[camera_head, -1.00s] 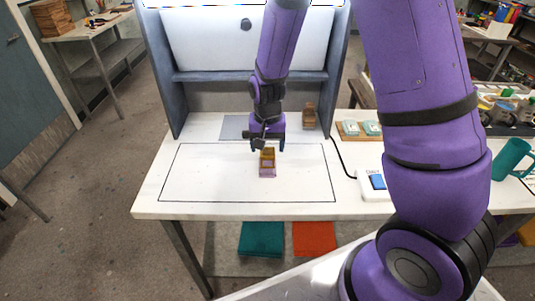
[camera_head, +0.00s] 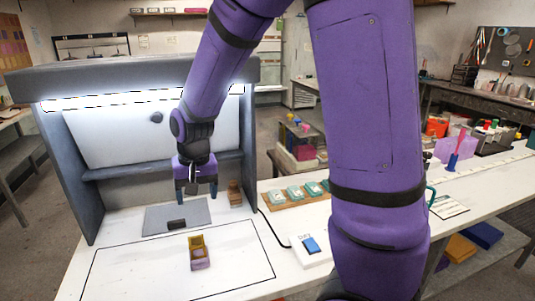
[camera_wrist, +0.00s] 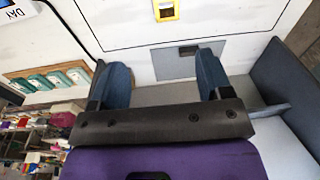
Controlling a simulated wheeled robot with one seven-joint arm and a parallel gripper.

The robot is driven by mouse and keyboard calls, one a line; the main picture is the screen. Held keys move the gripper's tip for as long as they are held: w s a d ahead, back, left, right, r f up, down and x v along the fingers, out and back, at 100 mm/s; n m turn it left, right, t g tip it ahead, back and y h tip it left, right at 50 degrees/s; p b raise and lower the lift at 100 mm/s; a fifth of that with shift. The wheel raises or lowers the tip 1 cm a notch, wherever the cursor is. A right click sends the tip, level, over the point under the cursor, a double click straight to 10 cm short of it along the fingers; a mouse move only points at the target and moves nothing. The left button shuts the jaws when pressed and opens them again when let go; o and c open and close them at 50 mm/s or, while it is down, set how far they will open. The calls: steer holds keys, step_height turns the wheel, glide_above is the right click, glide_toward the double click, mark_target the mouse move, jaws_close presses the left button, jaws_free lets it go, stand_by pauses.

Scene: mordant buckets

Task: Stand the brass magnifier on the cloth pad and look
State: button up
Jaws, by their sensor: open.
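The brass magnifier (camera_head: 197,242) stands on the table inside the black outline, with a pinkish-purple lower part (camera_head: 201,263). I cannot tell whether that part is the cloth pad or the magnifier's base. In the wrist view, the magnifier's yellow square frame (camera_wrist: 166,11) shows at the top edge, beyond the fingers. My gripper (camera_head: 200,208) is open and empty, above and behind the magnifier, near the grey mat. In the wrist view, both blue fingers of my gripper (camera_wrist: 160,62) are spread with nothing between them.
A grey mat (camera_head: 160,220) with a small dark block (camera_head: 176,224) lies behind the magnifier. A brown wooden piece (camera_head: 235,194) stands by the booth's right wall. Right are a tray of teal-and-white pieces (camera_head: 293,193) and a blue-switched box (camera_head: 309,246). The outlined area is otherwise clear.

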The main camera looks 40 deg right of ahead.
steer(key=s+d+r+n+t, duration=0.1)
steer(key=s+d+r+t, duration=0.1)
steer(key=s+r, duration=0.6)
steer(key=s+d+r+n+t, duration=0.2)
steer(key=s+d+r, duration=0.1)
steer(key=s+r, duration=0.6)
steer(key=s, duration=0.4)
steer(key=shift+s+d+n, duration=0.25)
steer(key=shift+n, duration=0.05)
